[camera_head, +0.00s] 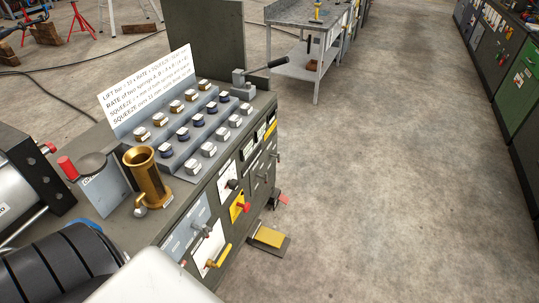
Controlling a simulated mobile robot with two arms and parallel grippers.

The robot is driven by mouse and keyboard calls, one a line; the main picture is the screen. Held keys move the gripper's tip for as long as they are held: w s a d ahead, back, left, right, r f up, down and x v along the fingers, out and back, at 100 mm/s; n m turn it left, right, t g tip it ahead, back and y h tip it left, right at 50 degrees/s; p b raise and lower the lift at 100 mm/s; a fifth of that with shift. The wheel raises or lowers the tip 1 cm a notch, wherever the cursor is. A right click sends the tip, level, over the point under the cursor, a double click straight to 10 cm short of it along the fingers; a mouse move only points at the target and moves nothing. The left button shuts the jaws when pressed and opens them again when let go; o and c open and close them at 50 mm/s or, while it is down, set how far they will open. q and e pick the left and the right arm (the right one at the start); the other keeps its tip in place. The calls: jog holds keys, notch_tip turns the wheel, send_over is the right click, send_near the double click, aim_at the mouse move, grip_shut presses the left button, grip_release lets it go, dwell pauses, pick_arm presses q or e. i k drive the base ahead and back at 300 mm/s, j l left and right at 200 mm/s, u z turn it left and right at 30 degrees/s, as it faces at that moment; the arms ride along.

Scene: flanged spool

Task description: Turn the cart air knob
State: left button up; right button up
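A dark grey-green cart (178,226) stands at the left, its front panel facing right. The panel carries several controls: a red knob (241,207) on a yellow plate, a yellow lever (220,257) on a white plate low at the near end, and small grey knobs or valves, one of them (276,156) toward the far end. The labels are too small to read, so I cannot tell which control is the air knob. Neither of my grippers is in view, and nothing is seen touching the panel.
The cart top holds a brass cup (147,178), a stepped rack of small capped parts (190,150) and a sign (150,88). A yellow pedal (269,236) is on the floor beside the cart. Floor to the right is clear, up to green cabinets (514,90).

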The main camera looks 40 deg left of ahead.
aim_at(234, 184)
jog(key=i+u, duration=0.25)
jog(key=i, duration=0.2)
jog(key=i+l+u, duration=0.25)
jog(key=i, duration=0.2)
jog(key=i+l+u, duration=0.25)
jog(key=i, duration=0.2)
